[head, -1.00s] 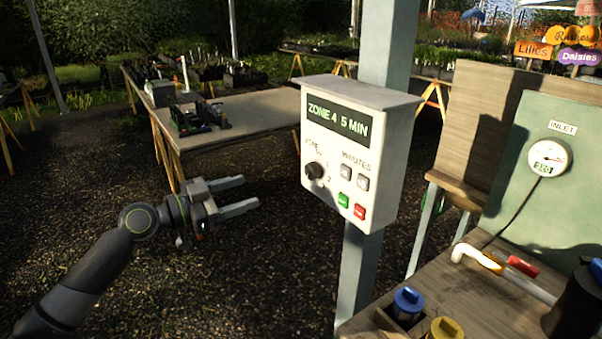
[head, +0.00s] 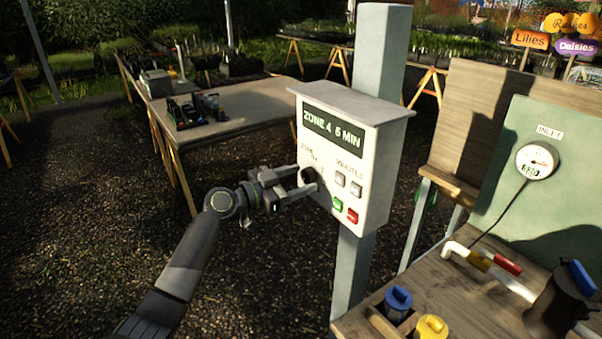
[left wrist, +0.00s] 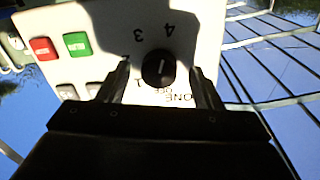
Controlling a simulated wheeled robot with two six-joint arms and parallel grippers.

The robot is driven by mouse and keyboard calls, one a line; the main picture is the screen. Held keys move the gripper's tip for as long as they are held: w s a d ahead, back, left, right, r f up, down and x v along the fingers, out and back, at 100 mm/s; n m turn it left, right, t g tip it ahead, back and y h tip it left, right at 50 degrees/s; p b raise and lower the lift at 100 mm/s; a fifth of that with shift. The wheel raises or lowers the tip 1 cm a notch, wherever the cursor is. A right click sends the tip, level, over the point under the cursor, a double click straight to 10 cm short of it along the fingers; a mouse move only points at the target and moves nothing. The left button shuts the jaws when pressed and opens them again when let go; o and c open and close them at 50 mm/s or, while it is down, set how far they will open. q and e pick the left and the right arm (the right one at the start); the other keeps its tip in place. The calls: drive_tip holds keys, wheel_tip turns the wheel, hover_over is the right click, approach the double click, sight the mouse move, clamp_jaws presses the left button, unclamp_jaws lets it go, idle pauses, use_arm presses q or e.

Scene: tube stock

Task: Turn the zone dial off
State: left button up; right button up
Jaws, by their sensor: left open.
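The zone dial is a round black knob (left wrist: 158,69) on the white control box (head: 376,150); in the head view the knob (head: 309,175) is partly hidden by my gripper. In the left wrist view numbers ring the knob, and it carries a pale pointer line. The box display (head: 332,128) reads "ZONE 4 5 MIN". My left gripper (head: 303,182) is open at the box, and in the wrist view its fingers (left wrist: 160,80) stand on either side of the knob. I cannot tell whether they touch it. My right gripper is not in view.
Green (head: 337,204) and red (head: 352,215) buttons sit just below the dial, and two grey buttons (head: 340,179) beside it. The box hangs on a grey post (head: 352,270). A wooden bench (head: 440,290) with blue and yellow capped parts stands at right.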

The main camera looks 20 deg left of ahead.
use_arm(q)
drive_tip(key=shift+w+d, duration=0.35)
drive_tip(key=shift+w, duration=0.05)
drive_tip(key=c, duration=1)
drive_tip(key=shift+f, duration=0.1)
